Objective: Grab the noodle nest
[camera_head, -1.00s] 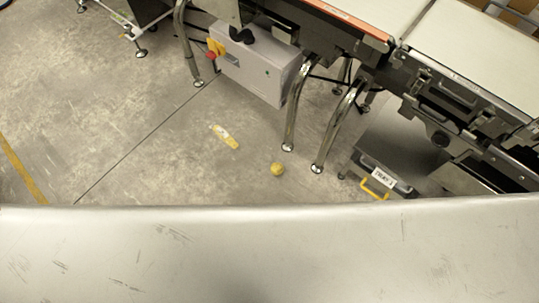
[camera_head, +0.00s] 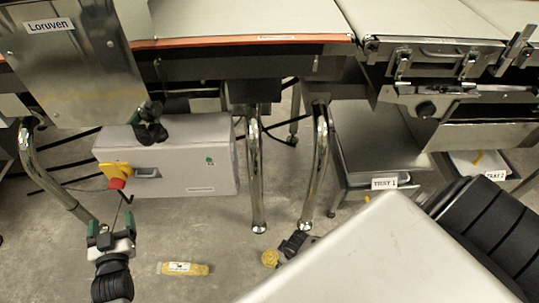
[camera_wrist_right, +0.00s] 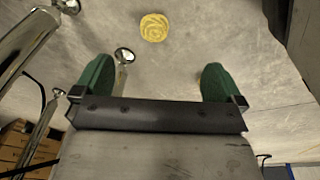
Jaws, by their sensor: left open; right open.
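The noodle nest (camera_head: 270,258) is a small round yellow coil lying on the floor, in front of the metal belt legs in the head view. In the right wrist view the nest (camera_wrist_right: 153,27) lies beyond the fingertips, roughly centred between them and apart from them. My right gripper (camera_wrist_right: 157,78) is open and empty, with green fingers. In the head view it is mostly hidden by my own pale body part. My left gripper (camera_head: 111,226) is open and empty at the lower left, well to the left of the nest.
A yellow packet (camera_head: 183,268) lies on the floor left of the nest. Belt legs (camera_head: 256,180) stand just behind it. A tray labelled TRAY 1 (camera_head: 375,160) is at the right.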

